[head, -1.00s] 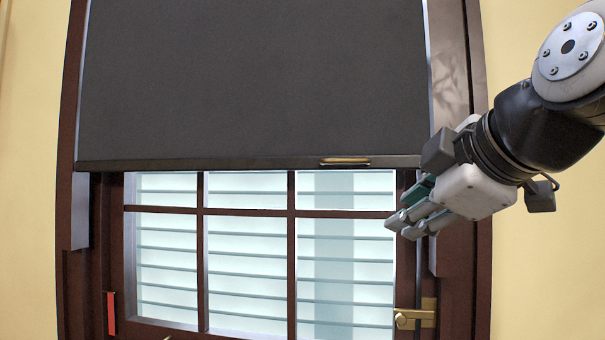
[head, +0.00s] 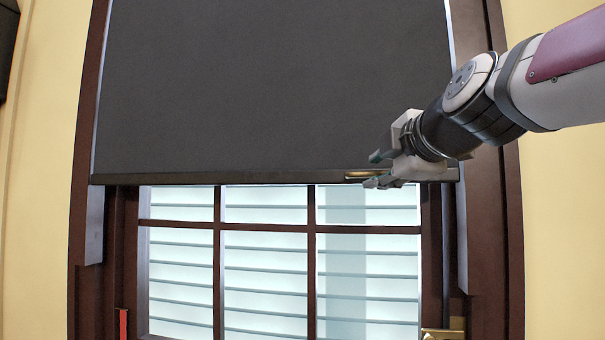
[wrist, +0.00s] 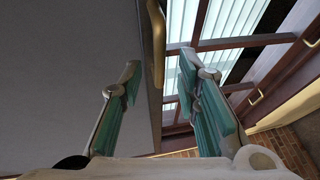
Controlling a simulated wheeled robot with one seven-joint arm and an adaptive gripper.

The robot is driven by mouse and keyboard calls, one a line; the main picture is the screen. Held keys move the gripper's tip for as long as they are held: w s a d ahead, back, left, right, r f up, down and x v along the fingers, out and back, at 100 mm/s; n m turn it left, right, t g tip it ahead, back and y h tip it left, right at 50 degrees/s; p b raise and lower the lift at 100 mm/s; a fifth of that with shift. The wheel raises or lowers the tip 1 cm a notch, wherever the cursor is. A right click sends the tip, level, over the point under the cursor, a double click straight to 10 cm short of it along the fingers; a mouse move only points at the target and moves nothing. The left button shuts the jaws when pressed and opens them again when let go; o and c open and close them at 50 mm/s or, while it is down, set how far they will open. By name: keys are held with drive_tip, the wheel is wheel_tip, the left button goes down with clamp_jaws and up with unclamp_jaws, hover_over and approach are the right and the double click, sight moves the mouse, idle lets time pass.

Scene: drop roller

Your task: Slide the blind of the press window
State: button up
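The dark grey blind (head: 270,90) covers the upper part of the window, and its bottom bar (head: 220,178) hangs level just above the panes. A small brass handle (head: 356,174) sits on the bar toward the right, partly hidden by my gripper. My gripper (head: 375,170) is at the handle, one finger above the bar and one near its lower edge. In the wrist view my gripper (wrist: 160,68) is open and empty. The handle (wrist: 156,50) shows between and just ahead of the fingertips there; I cannot tell whether they touch it.
The barred window panes (head: 265,270) show below the blind, inside a dark wooden frame (head: 490,240). A brass latch (head: 442,334) is at the lower right and a red strip (head: 123,324) at the lower left. Brick (wrist: 285,150) shows at the wrist view's lower right.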

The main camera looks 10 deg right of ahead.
sight(373, 173)
drive_tip(key=shift+w+a+f, duration=0.1)
drive_tip(key=shift+w+f, duration=0.1)
drive_tip(key=shift+w, duration=0.75)
drive_tip(key=shift+w+a+f, duration=0.1)
drive_tip(key=shift+w+f, duration=0.05)
drive_tip(key=shift+w, duration=0.8)
drive_tip(key=shift+c, duration=0.2)
clamp_jaws()
